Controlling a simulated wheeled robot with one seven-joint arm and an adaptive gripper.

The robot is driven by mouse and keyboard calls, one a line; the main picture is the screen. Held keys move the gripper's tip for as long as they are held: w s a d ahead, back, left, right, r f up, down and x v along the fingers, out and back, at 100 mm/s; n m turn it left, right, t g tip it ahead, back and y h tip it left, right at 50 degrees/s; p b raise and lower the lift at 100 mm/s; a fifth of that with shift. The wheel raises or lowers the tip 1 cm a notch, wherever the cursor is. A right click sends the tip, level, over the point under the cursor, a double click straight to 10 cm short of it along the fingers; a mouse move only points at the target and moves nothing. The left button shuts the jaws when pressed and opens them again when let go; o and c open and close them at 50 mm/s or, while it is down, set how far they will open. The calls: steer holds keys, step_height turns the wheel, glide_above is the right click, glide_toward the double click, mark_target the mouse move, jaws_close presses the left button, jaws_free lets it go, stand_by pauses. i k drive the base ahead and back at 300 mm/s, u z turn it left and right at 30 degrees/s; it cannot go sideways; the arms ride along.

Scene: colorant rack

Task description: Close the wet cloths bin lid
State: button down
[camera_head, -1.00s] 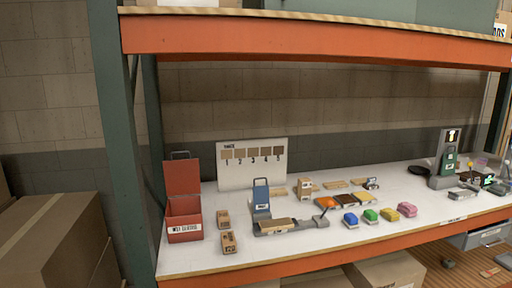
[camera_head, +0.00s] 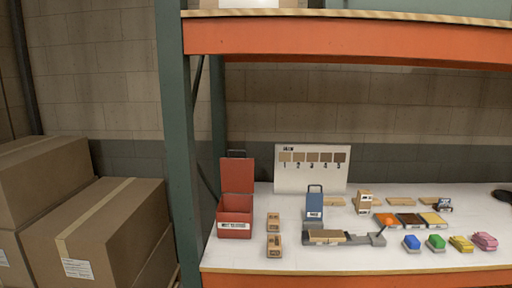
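The wet cloths bin (camera_head: 235,230) is a red box with a white label on its front. It stands at the left end of the white shelf, close to the green rack post. Its red lid (camera_head: 238,175) is open and stands upright at the back, with a dark handle (camera_head: 236,153) on its top edge. The front and part of the opening show. My gripper is not in view.
The green post (camera_head: 178,150) stands left of the bin, and an orange beam (camera_head: 350,38) crosses above. Small wooden blocks (camera_head: 273,245) and a blue-topped device (camera_head: 314,205) are right of the bin. Colored blocks (camera_head: 437,242) line the front. Cardboard boxes (camera_head: 110,230) fill the lower left.

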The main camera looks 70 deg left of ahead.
mark_target(237, 174)
steer(key=i, duration=2.35)
steer(key=u, duration=3.65)
